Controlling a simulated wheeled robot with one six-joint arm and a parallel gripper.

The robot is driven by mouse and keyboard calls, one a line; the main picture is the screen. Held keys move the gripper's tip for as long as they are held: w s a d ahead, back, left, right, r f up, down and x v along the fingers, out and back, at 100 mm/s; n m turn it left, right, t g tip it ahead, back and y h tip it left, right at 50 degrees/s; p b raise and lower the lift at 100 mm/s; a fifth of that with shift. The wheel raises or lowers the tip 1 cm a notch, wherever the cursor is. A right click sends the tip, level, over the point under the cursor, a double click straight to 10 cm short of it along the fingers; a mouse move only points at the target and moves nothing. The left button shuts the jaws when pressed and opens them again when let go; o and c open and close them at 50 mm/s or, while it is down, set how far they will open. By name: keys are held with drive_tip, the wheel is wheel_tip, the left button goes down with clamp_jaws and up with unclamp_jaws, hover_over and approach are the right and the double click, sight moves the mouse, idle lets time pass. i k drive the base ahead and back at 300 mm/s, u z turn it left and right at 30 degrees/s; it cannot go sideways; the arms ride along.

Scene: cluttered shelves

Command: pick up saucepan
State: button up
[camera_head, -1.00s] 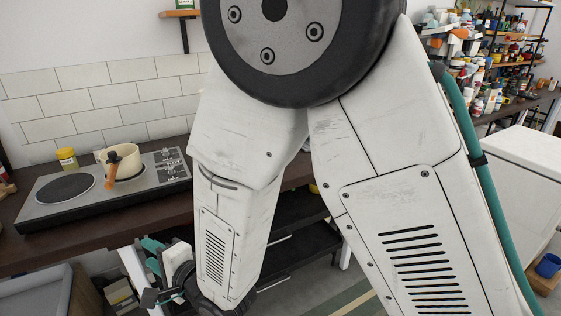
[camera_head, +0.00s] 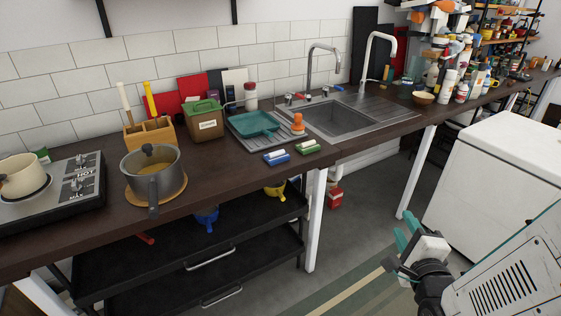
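A dark grey saucepan (camera_head: 153,176) with a dark knob on top stands upright on a round wooden trivet on the counter, its handle toward the front edge. A cream pot (camera_head: 20,178) sits on the hob at the left edge, partly cut off. My gripper (camera_head: 406,232), with teal fingers, is at the lower right, out over the floor and well apart from both pots. Nothing shows held in it. Its finger gap is too small and angled to read.
A wooden utensil holder (camera_head: 149,134) and a green-lidded box (camera_head: 204,120) stand behind the saucepan. Blue and green brushes (camera_head: 277,157) lie near the counter edge, before the sink (camera_head: 337,117). A black cart (camera_head: 190,252) is underneath. A white chest (camera_head: 505,180) stands right.

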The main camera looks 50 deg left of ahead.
sight(153, 188)
drive_tip(key=z, duration=1.4)
drive_tip(key=k, duration=1.5)
drive_tip(key=u, duration=1.7)
